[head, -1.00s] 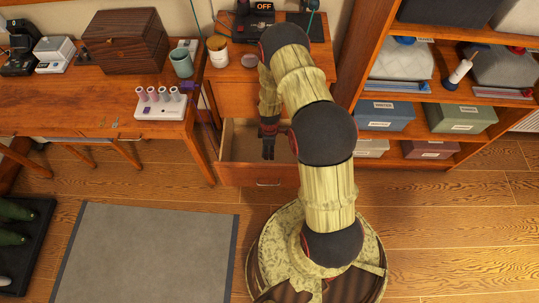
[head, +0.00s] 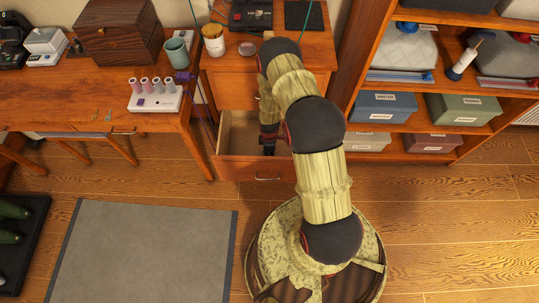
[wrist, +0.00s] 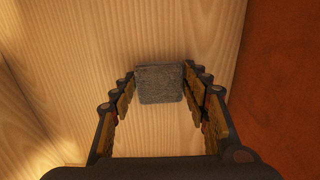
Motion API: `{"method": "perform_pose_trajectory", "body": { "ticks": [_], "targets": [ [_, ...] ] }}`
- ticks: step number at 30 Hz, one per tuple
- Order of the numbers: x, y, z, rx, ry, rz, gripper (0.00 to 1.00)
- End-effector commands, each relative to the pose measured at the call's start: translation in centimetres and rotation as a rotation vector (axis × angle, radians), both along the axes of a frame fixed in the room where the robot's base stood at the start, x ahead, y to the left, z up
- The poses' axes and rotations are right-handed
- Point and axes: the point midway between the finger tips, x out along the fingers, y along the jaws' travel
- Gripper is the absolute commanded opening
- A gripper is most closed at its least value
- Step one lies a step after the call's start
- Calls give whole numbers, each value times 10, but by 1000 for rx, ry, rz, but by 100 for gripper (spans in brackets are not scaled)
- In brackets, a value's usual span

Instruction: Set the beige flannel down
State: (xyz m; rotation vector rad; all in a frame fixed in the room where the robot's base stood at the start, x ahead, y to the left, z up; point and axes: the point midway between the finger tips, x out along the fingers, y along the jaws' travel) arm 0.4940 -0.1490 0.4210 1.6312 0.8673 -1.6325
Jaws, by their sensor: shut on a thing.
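The flannel (wrist: 159,84) shows in the wrist view as a small, grey-looking folded cloth between my fingertips. My gripper (wrist: 159,88) is shut on it, with a finger along each side. Light wood boards of the open drawer (head: 238,132) lie behind the cloth; whether it touches them I cannot tell. In the head view my gripper (head: 268,147) points down inside the drawer, near its front panel. The flannel cannot be made out there, hidden by the gripper and the drawer front.
The drawer's reddish-brown front (head: 255,171) is close to my gripper. The cabinet top (head: 222,62) above holds a jar of sticks (head: 213,40). A desk (head: 60,105) stands left, a shelf unit (head: 400,143) with boxes right. A grey mat (head: 145,250) lies on open floor.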

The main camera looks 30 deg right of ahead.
Motion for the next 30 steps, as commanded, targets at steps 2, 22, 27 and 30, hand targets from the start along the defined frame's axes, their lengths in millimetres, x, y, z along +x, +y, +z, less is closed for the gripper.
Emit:
{"method": "perform_pose_trajectory", "body": {
  "ticks": [2,22,27,30],
  "targets": [
    [1,0,1,-1,-1,0,29],
    [0,0,-2,0,0,0,64],
    [0,0,0,0,0,0,64],
    [1,0,6,-1,-1,0,64]
  ]
}}
